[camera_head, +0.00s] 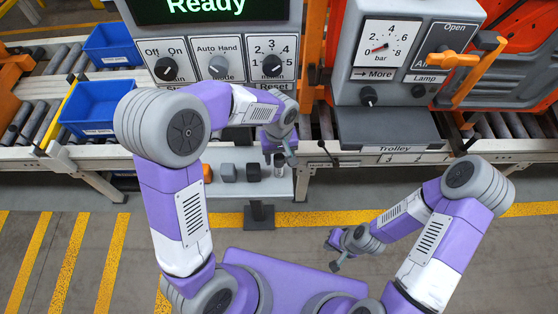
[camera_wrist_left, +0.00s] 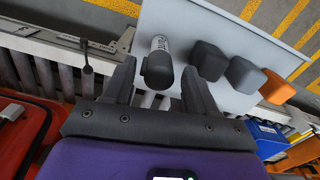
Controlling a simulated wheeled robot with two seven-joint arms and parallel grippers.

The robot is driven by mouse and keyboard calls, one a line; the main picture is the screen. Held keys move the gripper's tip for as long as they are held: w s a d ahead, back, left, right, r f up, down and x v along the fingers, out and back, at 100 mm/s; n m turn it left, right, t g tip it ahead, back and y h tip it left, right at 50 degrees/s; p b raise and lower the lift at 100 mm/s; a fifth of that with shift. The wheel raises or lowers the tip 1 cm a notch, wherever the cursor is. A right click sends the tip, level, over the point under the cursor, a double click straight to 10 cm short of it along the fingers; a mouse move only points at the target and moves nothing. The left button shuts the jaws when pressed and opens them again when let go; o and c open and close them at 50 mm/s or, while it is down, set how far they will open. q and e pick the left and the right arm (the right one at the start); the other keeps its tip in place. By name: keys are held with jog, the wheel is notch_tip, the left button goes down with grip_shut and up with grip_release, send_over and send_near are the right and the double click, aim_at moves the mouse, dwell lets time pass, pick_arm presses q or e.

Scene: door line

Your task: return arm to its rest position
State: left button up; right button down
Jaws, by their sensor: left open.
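My left arm reaches forward from the left in the head view, and its gripper (camera_head: 279,154) hangs above the far right end of a small light stand (camera_head: 232,190). In the left wrist view the left gripper (camera_wrist_left: 158,82) is open. A cylinder with a dark end and a pale, lettered body (camera_wrist_left: 158,62) shows between its fingers; I cannot tell how far below them it is. My right gripper (camera_head: 338,251) is low at the right, over the floor and clear of other things. Its jaws are too small to judge.
Two dark blocks (camera_head: 228,173) and an orange block (camera_head: 207,173) stand on the stand. Behind are a roller conveyor with blue bins (camera_head: 92,103), a control panel with knobs (camera_head: 219,66) reading Ready, and a gauge panel (camera_head: 384,48) with an orange handle (camera_head: 478,70). Striped floor is clear.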

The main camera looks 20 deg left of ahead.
pick_arm(q)
jog(key=shift+r, duration=1.1)
pick_arm(e)
jog(key=shift+r, duration=0.1)
